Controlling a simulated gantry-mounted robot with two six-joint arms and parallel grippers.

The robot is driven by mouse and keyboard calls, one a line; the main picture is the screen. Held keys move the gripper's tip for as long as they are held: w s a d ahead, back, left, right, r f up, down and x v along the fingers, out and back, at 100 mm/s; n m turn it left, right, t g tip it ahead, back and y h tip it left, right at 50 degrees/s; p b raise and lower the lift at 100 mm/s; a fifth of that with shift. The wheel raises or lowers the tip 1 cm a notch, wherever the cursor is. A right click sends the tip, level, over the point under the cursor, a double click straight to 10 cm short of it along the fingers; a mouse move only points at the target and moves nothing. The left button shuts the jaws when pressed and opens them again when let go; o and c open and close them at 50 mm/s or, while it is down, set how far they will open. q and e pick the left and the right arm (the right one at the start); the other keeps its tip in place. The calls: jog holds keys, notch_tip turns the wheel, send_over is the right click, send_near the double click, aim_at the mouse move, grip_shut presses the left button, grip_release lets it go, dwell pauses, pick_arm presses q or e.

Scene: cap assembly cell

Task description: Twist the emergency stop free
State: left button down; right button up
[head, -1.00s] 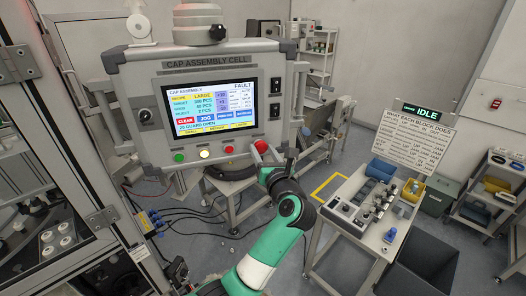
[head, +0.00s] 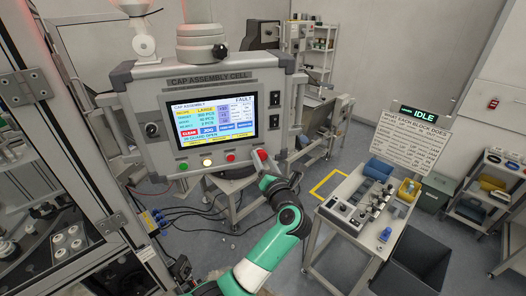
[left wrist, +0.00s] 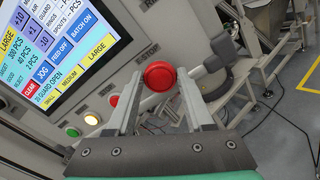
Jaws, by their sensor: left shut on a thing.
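The red emergency stop (head: 262,154) is at the lower right corner of the grey control panel (head: 150,92). In the left wrist view the round red button (left wrist: 159,76) sits between the two fingertips, under the E-STOP lettering. My left gripper (left wrist: 160,88) is shut on the button, one finger on each side. In the head view my left gripper (head: 264,166) reaches it from below, and its fingers are small and partly hidden. My right gripper is not in view.
The panel screen (head: 213,117) reads FAULT and guard open. Green, white and red lamp buttons (head: 231,158) sit left of the stop. A bench (head: 345,225) with small parts and an IDLE sign (head: 418,113) stands right. Cables lie on the floor below.

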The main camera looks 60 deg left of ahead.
pick_arm(q)
jog(key=m+p, duration=0.2)
jog(key=p, duration=0.1)
jog(key=shift+r+m, duration=0.1)
jog(key=shift+m, duration=0.3)
jog(key=shift+m+p, duration=0.5)
jog(key=shift+m, duration=0.1)
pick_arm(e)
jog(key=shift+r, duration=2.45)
pick_arm(q)
jog(key=shift+f, duration=0.2)
jog(key=shift+c, duration=1.4)
grip_release()
jog(key=shift+d, duration=0.15)
jog(key=s+d+b, duration=0.2)
jog(key=d, duration=0.9)
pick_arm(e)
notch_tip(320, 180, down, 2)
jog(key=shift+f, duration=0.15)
